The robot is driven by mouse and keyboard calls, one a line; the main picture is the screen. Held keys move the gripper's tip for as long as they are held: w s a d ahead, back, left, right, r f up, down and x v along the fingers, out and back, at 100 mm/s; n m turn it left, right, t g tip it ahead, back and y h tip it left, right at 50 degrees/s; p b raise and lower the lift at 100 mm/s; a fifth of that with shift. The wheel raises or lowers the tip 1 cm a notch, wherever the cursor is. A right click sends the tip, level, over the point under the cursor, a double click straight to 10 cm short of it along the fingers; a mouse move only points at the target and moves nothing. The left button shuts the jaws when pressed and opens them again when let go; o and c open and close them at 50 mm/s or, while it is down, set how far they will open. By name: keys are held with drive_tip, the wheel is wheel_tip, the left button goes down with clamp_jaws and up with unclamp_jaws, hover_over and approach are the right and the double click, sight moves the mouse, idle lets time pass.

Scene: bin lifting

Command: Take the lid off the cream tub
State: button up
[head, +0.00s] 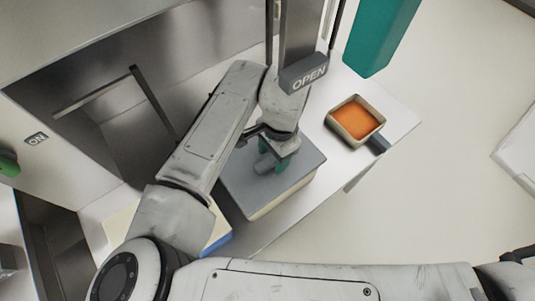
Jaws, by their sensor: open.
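The cream tub (283,198) stands on the white counter in the middle of the head view. Its flat grey lid (244,192) sits on top and covers the opening, so the inside is hidden. A small grey handle (264,164) rises from the lid. My gripper (275,160) is open at the lid's middle, with its teal fingertips close around the handle. I cannot tell whether they touch it. My arm hides the lid's far left part.
A square pan (355,122) with orange contents stands right of the tub, its handle toward the lower right. A teal block (381,36) and a grey OPEN sign (303,73) are above. A cream and blue item (217,238) lies lower left, partly behind my arm.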

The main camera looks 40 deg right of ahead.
drive_tip(key=shift+f, duration=0.35)
clamp_jaws()
idle(0.3)
